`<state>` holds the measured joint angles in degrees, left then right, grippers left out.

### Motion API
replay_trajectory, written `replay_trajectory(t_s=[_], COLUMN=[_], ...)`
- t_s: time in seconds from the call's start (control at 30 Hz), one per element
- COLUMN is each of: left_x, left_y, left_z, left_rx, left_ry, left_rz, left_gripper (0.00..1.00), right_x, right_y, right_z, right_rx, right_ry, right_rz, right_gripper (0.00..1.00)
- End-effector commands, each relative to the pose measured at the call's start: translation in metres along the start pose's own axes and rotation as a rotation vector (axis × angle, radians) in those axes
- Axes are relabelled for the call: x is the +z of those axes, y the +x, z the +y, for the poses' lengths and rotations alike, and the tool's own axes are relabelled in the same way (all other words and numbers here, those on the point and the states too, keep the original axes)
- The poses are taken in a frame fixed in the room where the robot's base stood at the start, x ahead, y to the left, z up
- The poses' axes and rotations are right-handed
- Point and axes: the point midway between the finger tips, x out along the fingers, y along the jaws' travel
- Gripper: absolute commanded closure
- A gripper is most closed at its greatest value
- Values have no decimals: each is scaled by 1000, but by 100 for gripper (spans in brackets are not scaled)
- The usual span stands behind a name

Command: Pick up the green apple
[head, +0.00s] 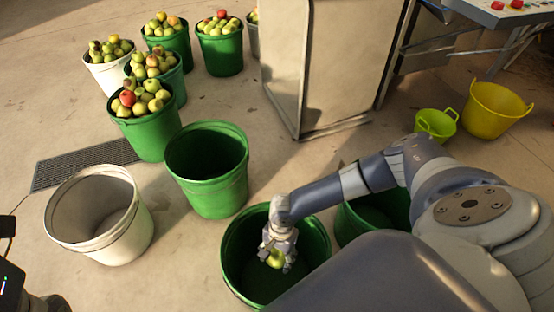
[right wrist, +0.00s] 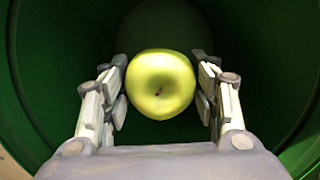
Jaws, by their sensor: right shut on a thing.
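The green apple (right wrist: 160,84) is between the two fingers of my right gripper (right wrist: 162,90) in the right wrist view, with both fingers against its sides. In the head view, the apple (head: 275,258) shows at the tips of my right gripper (head: 277,256), over the mouth of a green bucket (head: 231,245). The dark inside of that bucket fills the background of the right wrist view. I cannot tell how far the apple is above the bucket's floor. My left gripper is not clearly seen; only a dark part of me shows at the lower left.
An empty green bucket (head: 207,168) and an empty white bucket (head: 99,214) stand to the left. Another green bucket (head: 372,215) is partly behind my arm. Apple-filled buckets (head: 146,133) stand farther back. A pale panel (head: 340,65) and yellow tub (head: 495,110) are behind.

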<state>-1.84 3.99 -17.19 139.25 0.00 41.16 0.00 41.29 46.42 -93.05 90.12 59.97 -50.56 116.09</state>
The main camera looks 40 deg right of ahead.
Motion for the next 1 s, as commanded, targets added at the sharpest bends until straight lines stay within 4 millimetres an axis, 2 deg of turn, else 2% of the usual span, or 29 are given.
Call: replay_trajectory(t_s=[0.03,1.0], left_x=[0,-4], left_y=[9,86], left_z=[0,-5], left_rx=[0,0], left_ry=[0,0], left_rz=[0,0], left_gripper=[60,60], right_x=[1,13], right_y=[-9,-86], right_z=[0,0], right_rx=[-1,0], right_ry=[0,0], right_rz=[0,0], right_gripper=[72,72])
